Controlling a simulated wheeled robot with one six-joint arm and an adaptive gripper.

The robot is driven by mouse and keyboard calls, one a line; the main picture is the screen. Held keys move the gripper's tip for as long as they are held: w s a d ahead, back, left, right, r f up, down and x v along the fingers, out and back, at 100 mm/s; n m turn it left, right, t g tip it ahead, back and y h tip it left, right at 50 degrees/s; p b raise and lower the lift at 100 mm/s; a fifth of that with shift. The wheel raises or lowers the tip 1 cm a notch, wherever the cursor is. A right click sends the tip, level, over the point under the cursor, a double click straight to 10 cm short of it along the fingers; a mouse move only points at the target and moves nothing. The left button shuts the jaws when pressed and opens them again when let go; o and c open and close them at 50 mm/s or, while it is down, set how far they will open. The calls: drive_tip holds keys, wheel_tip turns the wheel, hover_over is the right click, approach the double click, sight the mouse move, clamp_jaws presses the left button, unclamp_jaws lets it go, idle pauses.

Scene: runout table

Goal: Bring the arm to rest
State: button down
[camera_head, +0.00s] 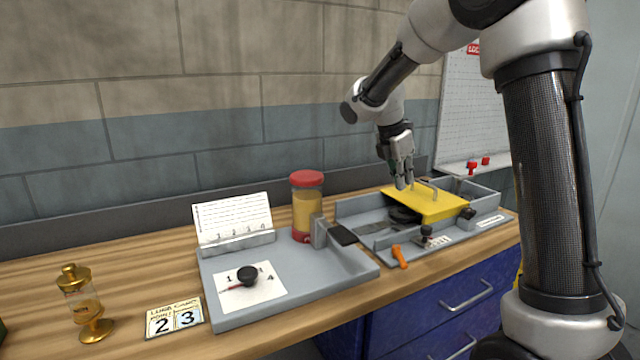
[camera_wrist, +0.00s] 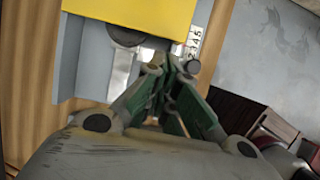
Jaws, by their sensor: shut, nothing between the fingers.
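My gripper (camera_head: 403,180) hangs from my arm above the grey tray (camera_head: 378,242) at the right of the bench. It points down, next to the handle of the yellow lid (camera_head: 428,205); whether it touches the lid cannot be told in the head view. In the wrist view my gripper (camera_wrist: 160,72) has its fingertips together with nothing between them. The yellow lid (camera_wrist: 140,10) and the grey tray (camera_wrist: 68,60) show beyond the fingertips. The lid lies tilted over part of the tray, with a dark round thing partly hidden beneath it.
An orange-handled tool (camera_head: 399,256) lies at the tray's front edge. To the left stand a red-capped jar (camera_head: 306,205), a grey board with a black knob (camera_head: 248,274), a card holder (camera_head: 234,222) and a brass oiler (camera_head: 80,305). The wall (camera_head: 230,90) rises close behind.

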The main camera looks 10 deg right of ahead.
drive_tip(key=s+r+m+t+y, duration=0.1)
drive_tip(key=s+m+y, duration=0.1)
drive_tip(key=s+m, duration=0.8)
drive_tip(key=s+r+m+t+y, duration=0.2)
drive_tip(key=s+m, duration=0.9)
drive_tip(key=s, duration=1.1)
drive_tip(key=shift+s+d, duration=0.4)
drive_tip(key=shift+d, duration=0.05)
